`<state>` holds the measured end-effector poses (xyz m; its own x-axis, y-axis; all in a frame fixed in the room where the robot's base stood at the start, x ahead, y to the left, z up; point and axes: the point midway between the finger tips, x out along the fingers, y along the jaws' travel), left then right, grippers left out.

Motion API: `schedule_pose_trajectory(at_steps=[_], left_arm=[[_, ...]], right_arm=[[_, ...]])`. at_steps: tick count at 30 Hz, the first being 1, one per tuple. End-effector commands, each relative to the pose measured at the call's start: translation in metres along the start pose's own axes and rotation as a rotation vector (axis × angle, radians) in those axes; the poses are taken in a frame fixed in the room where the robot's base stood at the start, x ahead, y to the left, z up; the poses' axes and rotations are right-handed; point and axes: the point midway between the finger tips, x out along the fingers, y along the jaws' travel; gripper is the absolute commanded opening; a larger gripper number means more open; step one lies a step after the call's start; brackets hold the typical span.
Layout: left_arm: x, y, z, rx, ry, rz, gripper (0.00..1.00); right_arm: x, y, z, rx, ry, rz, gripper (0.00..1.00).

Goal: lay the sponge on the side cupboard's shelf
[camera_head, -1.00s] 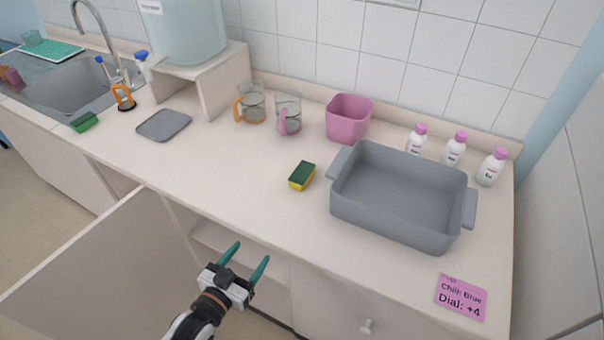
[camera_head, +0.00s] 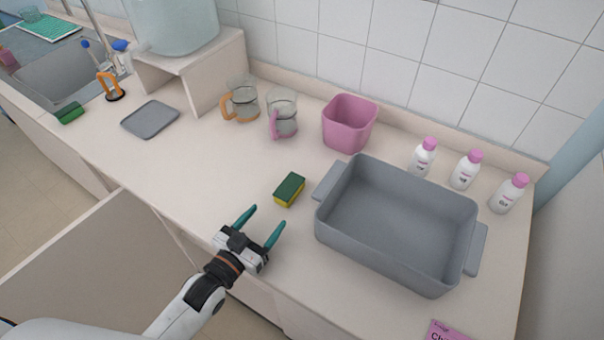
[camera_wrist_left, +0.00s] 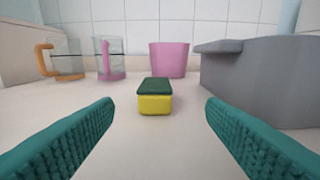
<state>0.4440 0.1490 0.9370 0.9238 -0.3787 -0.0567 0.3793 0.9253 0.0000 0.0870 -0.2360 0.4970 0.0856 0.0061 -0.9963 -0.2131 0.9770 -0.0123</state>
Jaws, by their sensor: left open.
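The sponge (camera_head: 289,190), yellow with a dark green top, lies flat on the counter left of the grey basin. In the left wrist view the sponge (camera_wrist_left: 155,97) is centred ahead, between and beyond the fingers. My left gripper (camera_head: 261,223) is open and empty at the counter's front part, a short way in front of the sponge and not touching it. Its teal fingers (camera_wrist_left: 160,140) are spread wide in the left wrist view. The side cupboard's open door (camera_head: 95,262) shows at lower left; its shelf is hidden now. My right gripper is not in view.
The grey basin (camera_head: 398,225) stands close to the sponge's right. Behind are a pink pot (camera_head: 349,123), two glass jugs (camera_head: 283,115) (camera_head: 243,100) and several white bottles. A grey tray (camera_head: 150,119) and a green sponge (camera_head: 70,113) lie left. Counter left of the sponge is clear.

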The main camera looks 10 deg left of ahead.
Motion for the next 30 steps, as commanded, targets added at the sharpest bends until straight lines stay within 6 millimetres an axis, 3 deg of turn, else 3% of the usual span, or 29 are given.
schedule_pose_trajectory(at_steps=[4,12,20,30], left_arm=[[0.011,0.000,0.002,-0.001,-0.001,0.001,0.65],[0.057,0.001,0.002,0.000,-0.001,0.001,0.65],[0.076,0.002,0.001,0.000,0.001,0.000,0.65],[0.118,0.006,-0.002,0.000,0.000,0.000,0.65]], right_arm=[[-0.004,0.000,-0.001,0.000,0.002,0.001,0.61],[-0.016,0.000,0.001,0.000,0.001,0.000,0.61],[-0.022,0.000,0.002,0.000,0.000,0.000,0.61],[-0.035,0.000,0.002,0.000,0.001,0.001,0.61]])
